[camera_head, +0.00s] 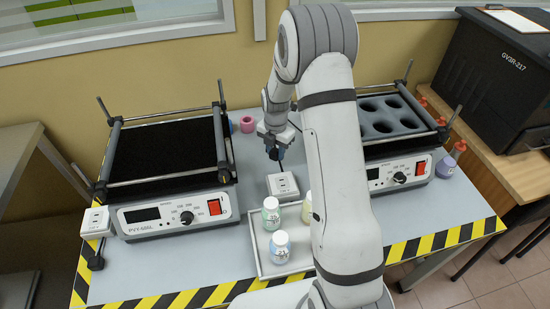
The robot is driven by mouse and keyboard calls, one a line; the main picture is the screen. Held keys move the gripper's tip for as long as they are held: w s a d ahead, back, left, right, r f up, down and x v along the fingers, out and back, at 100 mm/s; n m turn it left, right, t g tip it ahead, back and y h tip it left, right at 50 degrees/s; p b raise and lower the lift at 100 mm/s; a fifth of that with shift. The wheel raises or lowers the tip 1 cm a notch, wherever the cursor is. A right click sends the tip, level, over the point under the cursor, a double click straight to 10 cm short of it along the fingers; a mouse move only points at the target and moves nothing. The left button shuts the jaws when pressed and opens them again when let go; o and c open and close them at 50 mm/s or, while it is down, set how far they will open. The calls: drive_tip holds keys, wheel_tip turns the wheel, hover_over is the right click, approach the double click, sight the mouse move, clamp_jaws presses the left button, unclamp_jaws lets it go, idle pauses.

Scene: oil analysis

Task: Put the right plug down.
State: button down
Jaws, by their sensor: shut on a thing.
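My gripper (275,148) is shut on the right plug (274,155), a small dark shape at its fingertips. Most of the plug is hidden by the fingers and its details are too small to tell. The gripper is above and behind the white right socket box (283,186), which sits on the grey table between the two shaker machines. The plug appears apart from the socket, whose face looks uncovered. I cannot tell whether the plug touches the table.
The left shaker (165,170) has a black flat top; the right shaker (395,130) has round wells and is partly behind my arm. A tray (262,268) with several bottles lies in front. A left socket box (96,222) and black plug (96,262) are at far left.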

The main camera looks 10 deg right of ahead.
sight(275, 168)
drive_tip(key=shift+s+f, duration=0.15)
drive_tip(key=shift+f, duration=0.5)
wheel_tip(275, 168, down, 3)
drive_tip(key=shift+a+r, duration=0.1)
drive_tip(key=shift+r, duration=0.1)
drive_tip(key=shift+f+b, duration=0.35)
drive_tip(key=shift+f, duration=0.2)
drive_tip(key=shift+f, duration=0.15)
drive_tip(key=c, duration=1.1)
unclamp_jaws()
drive_tip(key=shift+o, duration=0.2)
drive_tip(key=shift+r, duration=0.2)
